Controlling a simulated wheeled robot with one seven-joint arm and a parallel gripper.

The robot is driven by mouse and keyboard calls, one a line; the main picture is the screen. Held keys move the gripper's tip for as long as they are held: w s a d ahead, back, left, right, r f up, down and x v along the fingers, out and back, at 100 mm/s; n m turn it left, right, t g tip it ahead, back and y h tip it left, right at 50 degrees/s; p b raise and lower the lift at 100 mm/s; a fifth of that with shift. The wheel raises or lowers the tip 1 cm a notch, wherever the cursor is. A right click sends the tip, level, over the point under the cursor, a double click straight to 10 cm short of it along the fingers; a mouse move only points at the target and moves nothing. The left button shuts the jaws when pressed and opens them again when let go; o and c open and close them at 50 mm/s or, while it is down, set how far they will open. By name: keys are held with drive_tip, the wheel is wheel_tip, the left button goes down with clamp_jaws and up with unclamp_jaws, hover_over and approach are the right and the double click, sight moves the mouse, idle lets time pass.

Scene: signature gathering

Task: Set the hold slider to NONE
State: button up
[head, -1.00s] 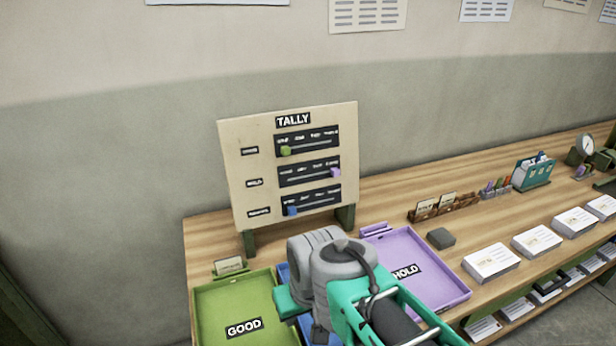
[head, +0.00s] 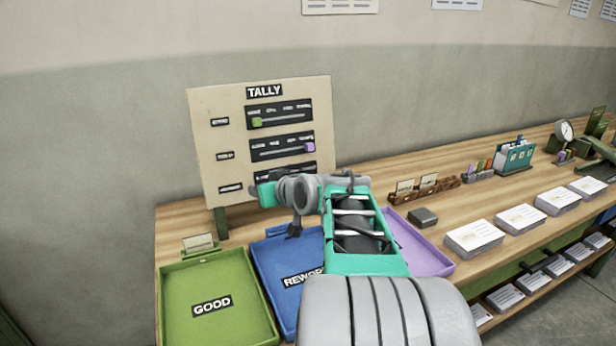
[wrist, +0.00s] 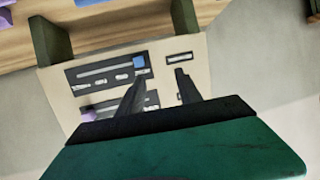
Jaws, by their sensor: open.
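The tally board (head: 200,125) stands upright at the back of the bench. Its middle row, the hold slider (head: 280,147), has a purple knob (head: 310,147) at the right end. The top row has a green knob (head: 257,121) at the left end. The blue knob of the bottom row is hidden behind my arm in the head view, but the blue knob (wrist: 139,65) shows in the wrist view. The purple knob (wrist: 88,116) is partly cut off there by my gripper. My gripper (wrist: 160,80) is open and empty, in front of the board's lower left part.
Below the board lie a green GOOD tray (head: 180,300), a blue REWORK tray (head: 275,255) and a purple tray (head: 425,248) partly behind my arm. A dark block (head: 423,217), card holders and paper stacks (head: 475,237) stand to the right.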

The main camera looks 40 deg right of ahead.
drive_tip(key=d+m+t+h+b, duration=0.1)
drive_tip(key=d+t+h+b, duration=0.1)
drive_tip(key=d, duration=0.7)
drive_tip(key=t+h+b, duration=0.1)
drive_tip(key=t+h, duration=0.1)
approach(311, 146)
drive_tip(key=shift+m, duration=0.3)
drive_tip(key=p+x, duration=0.1)
drive_tip(key=x, duration=0.7)
drive_tip(key=shift+w+d+r, duration=0.1)
drive_tip(key=shift+w, duration=0.1)
drive_tip(key=shift+c, duration=0.5)
clamp_jaws()
